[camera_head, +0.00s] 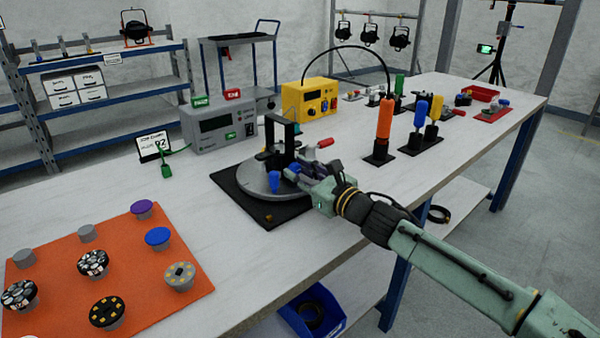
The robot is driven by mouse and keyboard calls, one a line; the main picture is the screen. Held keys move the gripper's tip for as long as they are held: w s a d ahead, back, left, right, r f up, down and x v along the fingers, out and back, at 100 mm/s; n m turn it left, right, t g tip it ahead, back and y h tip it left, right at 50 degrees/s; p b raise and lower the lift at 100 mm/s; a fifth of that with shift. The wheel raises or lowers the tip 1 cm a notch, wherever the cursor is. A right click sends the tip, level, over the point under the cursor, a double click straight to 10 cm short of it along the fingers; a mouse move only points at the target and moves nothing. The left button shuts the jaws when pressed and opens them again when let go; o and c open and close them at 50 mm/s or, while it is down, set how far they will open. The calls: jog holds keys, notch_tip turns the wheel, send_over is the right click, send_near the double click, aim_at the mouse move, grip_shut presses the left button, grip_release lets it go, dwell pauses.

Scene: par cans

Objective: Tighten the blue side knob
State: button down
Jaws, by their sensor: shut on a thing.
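A red-tipped handle (325,143) sticks out just behind my gripper.
An orange mat (150,265) with several round pucks lies at the front left. A grey meter box (222,128) and a yellow box (309,99) stand behind the fixture. An orange-handled tool (385,120) stands to the right. White table (345,235) is bare near my arm.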

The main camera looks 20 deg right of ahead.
jog(key=shift+m, duration=1.2)
jog(key=c, duration=1.3)
grip_release()
jog(key=shift+s+d, duration=0.1)
jog(key=v, duration=1.1)
jog(key=shift+s+d, duration=0.1)
jog(key=shift+s, duration=0.3)
